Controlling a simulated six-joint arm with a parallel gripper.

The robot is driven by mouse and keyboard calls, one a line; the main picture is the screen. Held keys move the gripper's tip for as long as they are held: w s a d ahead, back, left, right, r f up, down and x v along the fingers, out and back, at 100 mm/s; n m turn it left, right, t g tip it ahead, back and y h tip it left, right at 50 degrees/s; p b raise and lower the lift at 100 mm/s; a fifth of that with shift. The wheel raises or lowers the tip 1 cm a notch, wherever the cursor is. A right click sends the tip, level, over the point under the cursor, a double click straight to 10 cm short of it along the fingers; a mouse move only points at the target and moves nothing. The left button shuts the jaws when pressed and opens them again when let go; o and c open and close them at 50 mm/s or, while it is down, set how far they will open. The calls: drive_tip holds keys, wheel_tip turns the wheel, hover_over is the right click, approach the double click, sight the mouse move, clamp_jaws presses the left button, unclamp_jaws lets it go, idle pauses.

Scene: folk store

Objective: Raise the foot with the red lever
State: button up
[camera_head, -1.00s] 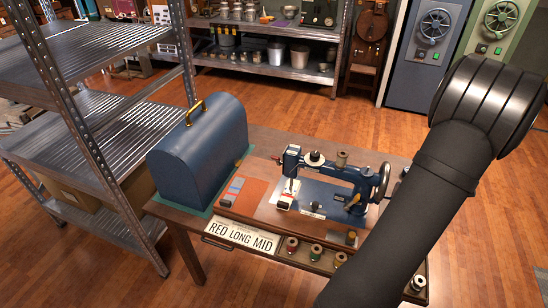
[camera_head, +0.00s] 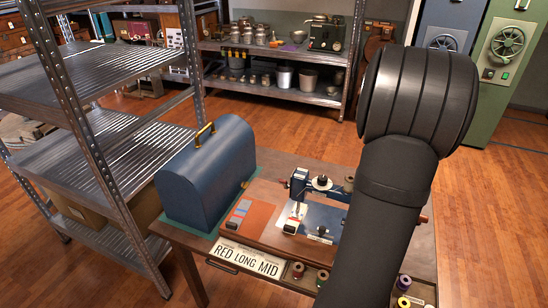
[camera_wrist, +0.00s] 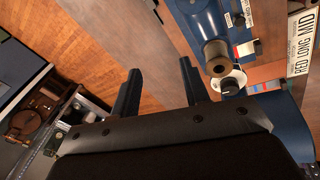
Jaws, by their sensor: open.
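A dark blue sewing machine (camera_head: 300,185) stands on a wooden table, its head end towards the left. My arm hides its right part and handwheel in the head view. A pale face plate (camera_head: 297,209) is on its head; the foot and red lever are too small to make out there. In the wrist view the blue machine (camera_wrist: 197,18) is at the upper right, with a brown cylindrical spool (camera_wrist: 216,58) and a pale round part beside it. A small red patch shows near the spool. My gripper (camera_wrist: 158,85) is open and empty, apart from the machine in the picture.
A sign reading RED LONG MID (camera_head: 248,259) is at the table's front. A blue domed case (camera_head: 208,175) stands on the left. Thread spools (camera_head: 322,277) lie in the front drawer. A metal shelf (camera_head: 100,150) flanks the table's left side.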

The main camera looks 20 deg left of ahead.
drive_tip(key=s+a, duration=0.1)
drive_tip(key=a, duration=0.4)
drive_tip(key=s+a+n, duration=0.1)
drive_tip(key=a, duration=0.4)
drive_tip(key=s+a+n, duration=0.1)
drive_tip(key=s+a, duration=0.1)
drive_tip(key=a, duration=0.4)
drive_tip(key=shift+g+h, duration=0.4)
drive_tip(key=n+h, duration=0.1)
drive_tip(key=n, duration=0.1)
approach(281, 180)
drive_tip(key=shift+w+a+x, duration=0.15)
drive_tip(key=shift+x, duration=2.15)
drive_tip(key=shift+w+a+x, duration=0.1)
drive_tip(key=shift+a+x, duration=0.05)
drive_tip(key=shift+x, duration=2.15)
drive_tip(key=shift+w, duration=0.15)
drive_tip(key=w, duration=0.7)
drive_tip(key=shift+w+f, duration=0.25)
drive_tip(key=shift+f, duration=0.1)
drive_tip(key=shift+s+d+r, duration=0.1)
drive_tip(key=shift+s+r, duration=0.05)
drive_tip(key=shift+s, duration=0.15)
